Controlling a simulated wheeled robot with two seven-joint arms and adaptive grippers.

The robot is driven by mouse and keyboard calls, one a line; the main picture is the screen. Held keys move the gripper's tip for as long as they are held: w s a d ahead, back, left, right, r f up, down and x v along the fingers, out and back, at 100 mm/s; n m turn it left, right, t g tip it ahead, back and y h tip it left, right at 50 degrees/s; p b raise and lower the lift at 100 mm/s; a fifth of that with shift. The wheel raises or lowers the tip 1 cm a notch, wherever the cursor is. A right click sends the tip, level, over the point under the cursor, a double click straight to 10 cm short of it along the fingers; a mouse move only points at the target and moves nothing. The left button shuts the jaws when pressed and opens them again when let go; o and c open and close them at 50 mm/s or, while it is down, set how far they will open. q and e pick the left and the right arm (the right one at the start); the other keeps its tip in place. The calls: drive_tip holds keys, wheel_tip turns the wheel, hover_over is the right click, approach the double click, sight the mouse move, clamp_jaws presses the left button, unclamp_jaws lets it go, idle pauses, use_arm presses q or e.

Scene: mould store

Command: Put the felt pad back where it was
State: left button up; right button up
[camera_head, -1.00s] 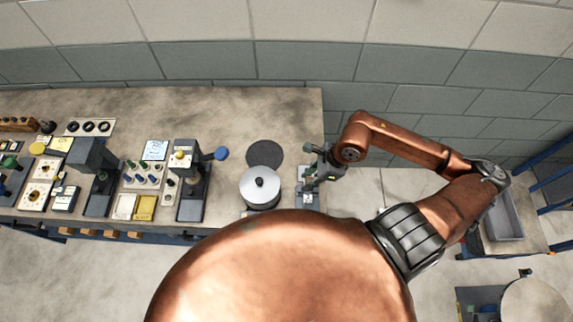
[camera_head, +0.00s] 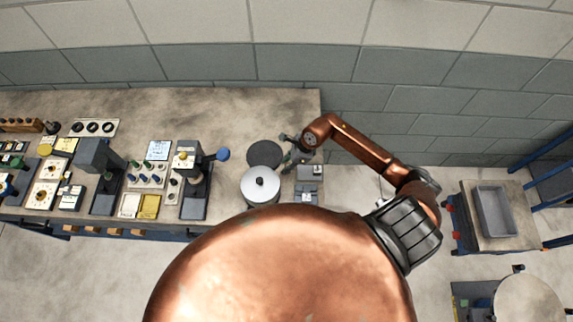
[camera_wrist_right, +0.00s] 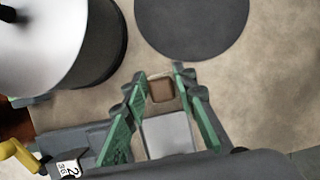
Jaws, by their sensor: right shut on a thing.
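My right gripper (camera_head: 291,152) is over the bench, just right of a dark round disc. In the right wrist view its green-sided fingers (camera_wrist_right: 160,77) are shut on a small brown squarish piece (camera_wrist_right: 161,90), which looks like the felt pad. A pale grey square (camera_wrist_right: 168,134) shows between the fingers, nearer the wrist; I cannot tell whether it belongs to the held piece. In the head view the held piece is too small to make out. My left gripper is not in view.
The dark disc (camera_head: 264,153) lies flat behind a silver lidded drum (camera_head: 261,184). Grey blocks (camera_head: 309,172) stand at the bench's right end. Several presses and panels fill the left. A cart with a grey tray (camera_head: 496,212) stands far right.

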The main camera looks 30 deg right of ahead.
drive_tip(key=shift+f, duration=0.5)
drive_tip(key=shift+f, duration=0.1)
drive_tip(key=o, duration=1.1)
drive_tip(key=b+v, duration=0.2)
drive_tip(key=v, duration=1)
